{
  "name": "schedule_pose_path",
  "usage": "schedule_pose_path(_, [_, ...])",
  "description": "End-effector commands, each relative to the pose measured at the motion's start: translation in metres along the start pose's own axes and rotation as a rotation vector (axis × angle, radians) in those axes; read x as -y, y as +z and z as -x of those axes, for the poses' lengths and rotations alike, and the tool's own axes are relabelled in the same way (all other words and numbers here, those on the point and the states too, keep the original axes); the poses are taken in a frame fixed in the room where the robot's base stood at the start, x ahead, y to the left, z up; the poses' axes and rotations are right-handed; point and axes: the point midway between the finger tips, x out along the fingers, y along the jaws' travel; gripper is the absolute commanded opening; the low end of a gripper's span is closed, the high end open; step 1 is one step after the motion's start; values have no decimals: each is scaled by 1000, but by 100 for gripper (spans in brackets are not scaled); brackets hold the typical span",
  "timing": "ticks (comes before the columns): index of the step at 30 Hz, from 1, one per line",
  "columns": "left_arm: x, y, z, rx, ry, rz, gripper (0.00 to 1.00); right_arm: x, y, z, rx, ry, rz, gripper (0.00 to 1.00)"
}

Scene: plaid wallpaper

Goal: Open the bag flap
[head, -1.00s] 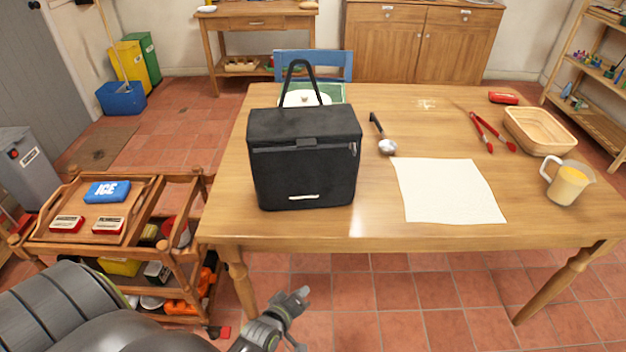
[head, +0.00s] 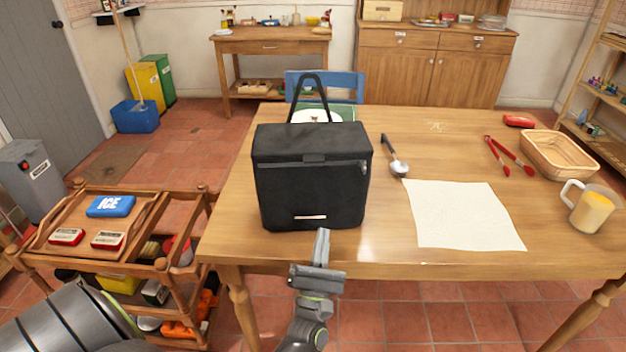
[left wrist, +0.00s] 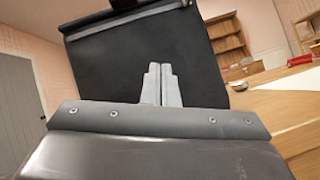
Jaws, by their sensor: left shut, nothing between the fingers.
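The black bag (head: 312,195) stands upright near the left side of the wooden table. Its top flap (head: 310,141) lies closed, with a grey strip along the front edge and the handle loop (head: 294,100) standing up behind. My left gripper (head: 322,240) is in front of the bag's lower front, near the table's front edge. Its fingers are together and empty. In the left wrist view the shut fingertips (left wrist: 161,82) point at the bag's dark front (left wrist: 120,70), with the flap edge (left wrist: 125,18) above them. I cannot tell whether they touch it. My right gripper is not in view.
A ladle (head: 395,158), a cream cloth (head: 465,215), red tongs (head: 510,156), a basket (head: 560,152) and a yellow-filled jug (head: 592,208) lie to the bag's right. A wooden cart (head: 180,270) stands left of the table.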

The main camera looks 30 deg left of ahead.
Motion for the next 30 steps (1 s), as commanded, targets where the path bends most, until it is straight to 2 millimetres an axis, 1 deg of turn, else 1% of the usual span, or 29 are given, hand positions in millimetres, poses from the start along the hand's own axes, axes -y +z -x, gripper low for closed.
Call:
schedule_pose_path(1, [-3,2,-1,21,57,77,0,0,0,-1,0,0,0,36])
schedule_pose_path(3, [-9,4,0,52,123,169,0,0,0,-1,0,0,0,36])
schedule_pose_path(6, [-15,7,2,86,188,257,0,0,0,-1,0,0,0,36])
schedule_pose_path(10, [-19,9,1,109,223,306,0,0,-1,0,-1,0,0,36])
schedule_pose_path(13, [-22,11,-7,114,226,311,0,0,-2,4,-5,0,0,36])
schedule_pose_path(17, [-28,14,-29,115,224,310,0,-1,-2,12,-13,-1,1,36])
schedule_pose_path(21, [-35,17,-59,115,223,307,0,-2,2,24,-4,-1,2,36])
schedule_pose_path(27, [-46,20,-101,113,223,306,0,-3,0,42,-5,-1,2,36])
schedule_pose_path(30, [-51,31,-107,110,224,308,0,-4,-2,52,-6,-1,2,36])
